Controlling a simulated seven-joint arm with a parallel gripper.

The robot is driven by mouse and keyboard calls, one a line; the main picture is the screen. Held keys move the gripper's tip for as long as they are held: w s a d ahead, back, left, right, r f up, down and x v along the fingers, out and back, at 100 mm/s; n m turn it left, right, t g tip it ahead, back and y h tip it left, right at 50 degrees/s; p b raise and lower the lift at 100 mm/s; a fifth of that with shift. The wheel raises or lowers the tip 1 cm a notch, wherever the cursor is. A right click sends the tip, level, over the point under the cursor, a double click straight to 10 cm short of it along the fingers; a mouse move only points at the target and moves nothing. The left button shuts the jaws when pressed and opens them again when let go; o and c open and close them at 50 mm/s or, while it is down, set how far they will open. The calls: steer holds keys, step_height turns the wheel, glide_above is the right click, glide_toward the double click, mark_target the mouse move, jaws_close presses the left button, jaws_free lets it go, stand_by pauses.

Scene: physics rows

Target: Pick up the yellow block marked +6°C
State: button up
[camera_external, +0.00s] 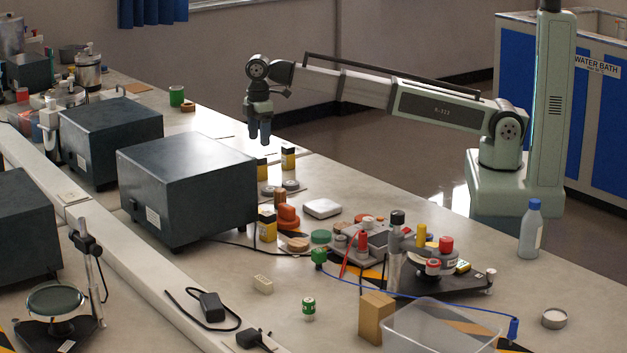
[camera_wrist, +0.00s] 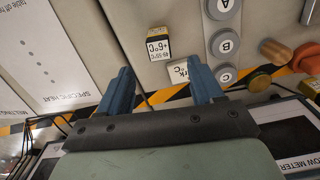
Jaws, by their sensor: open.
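In the wrist view a small yellow block (camera_wrist: 158,43) with a black end and a white label stands ahead of my gripper (camera_wrist: 160,74). A second block (camera_wrist: 178,72) with a partly visible white label lies nearer, between the line of the fingers and the right finger. My gripper is open and empty, its blue fingers apart. In the external view my gripper (camera_external: 259,135) points down above the bench, and yellow-and-black blocks (camera_external: 288,157) stand below it. Their labels are too small to read there.
Large dark box-shaped instruments (camera_external: 187,185) stand just left of the blocks. Discs lettered A, B and C (camera_wrist: 224,42) lie to the right in the wrist view. An orange piece (camera_wrist: 276,52) and a dark instrument lie close by. The bench's far edge runs behind the blocks.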

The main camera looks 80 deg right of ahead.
mark_target(260, 167)
steer(key=shift+d+f, duration=0.1)
steer(key=shift+f, duration=5.3)
steer(key=c, duration=1.1)
